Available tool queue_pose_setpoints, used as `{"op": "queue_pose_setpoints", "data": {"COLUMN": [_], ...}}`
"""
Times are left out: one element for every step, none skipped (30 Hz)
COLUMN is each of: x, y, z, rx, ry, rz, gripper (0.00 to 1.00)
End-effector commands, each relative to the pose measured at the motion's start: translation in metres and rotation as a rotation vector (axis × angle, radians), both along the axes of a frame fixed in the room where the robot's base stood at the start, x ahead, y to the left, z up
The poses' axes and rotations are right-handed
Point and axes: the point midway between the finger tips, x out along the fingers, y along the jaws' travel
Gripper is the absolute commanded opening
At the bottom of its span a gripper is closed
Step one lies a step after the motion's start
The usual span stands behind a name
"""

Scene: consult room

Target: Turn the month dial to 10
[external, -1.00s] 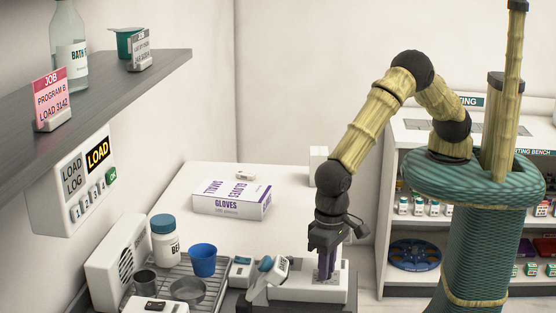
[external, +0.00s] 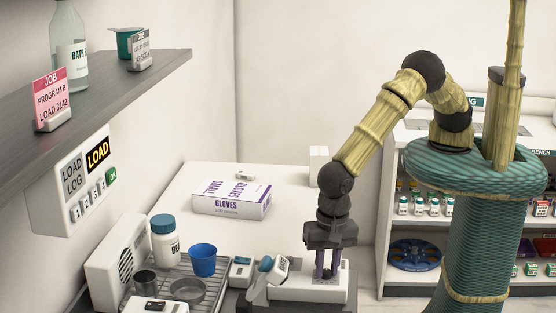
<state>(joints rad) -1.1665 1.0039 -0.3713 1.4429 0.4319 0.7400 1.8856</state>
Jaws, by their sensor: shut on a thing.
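A white device (external: 308,291) with a low flat body sits on the counter at bottom centre. My gripper (external: 327,274) points straight down onto its right part, with two purple fingers side by side. The fingertips are closed on a small part at the device's top, which I take to be the month dial. The dial is mostly hidden by the fingers, and its numbers cannot be read from here.
A blue-capped tilted item (external: 265,270) stands just left of my gripper. A wire rack (external: 215,290) holds a blue cup (external: 203,260) and metal bowls.

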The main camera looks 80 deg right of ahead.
Motion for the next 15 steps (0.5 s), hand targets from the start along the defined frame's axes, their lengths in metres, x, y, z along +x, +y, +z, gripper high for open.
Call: {"op": "queue_pose_setpoints", "data": {"x": [0.0018,0.0016,0.0016,0.0016,0.0016,0.0016,0.0016,0.0016,0.0016,0.0016,0.0016,0.0016,0.0017,0.0017,0.0017], "y": [0.0019,0.0019,0.0019,0.002,0.002,0.002,0.002,0.0021,0.002,0.002,0.002,0.002,0.0021,0.0021,0.0021], "z": [0.0033,0.0033,0.0031,0.0031,0.003,0.003,0.0029,0.0029,0.0028,0.0028,0.0027,0.0027,0.0027,0.0027,0.0027], "rx": [0.006,0.005,0.006,0.006,0.006,0.006,0.006,0.007,0.007,0.007,0.007,0.007,0.007,0.007,0.007], "ry": [-0.006,-0.007,-0.007,-0.006,-0.006,-0.006,-0.006,-0.006,-0.006,-0.006,-0.006,-0.006,-0.006,-0.006,-0.006], "rz": [-0.015,-0.023,-0.032,-0.039,-0.044,-0.048,-0.051,-0.052,-0.054,-0.054,-0.054,-0.054,-0.054,-0.054,-0.054], "gripper": [0.0,0.0,0.0,0.0,0.0,0.0,0.0,0.0,0.0,0.0,0.0,0.0,0.0,0.0,0.0]}}
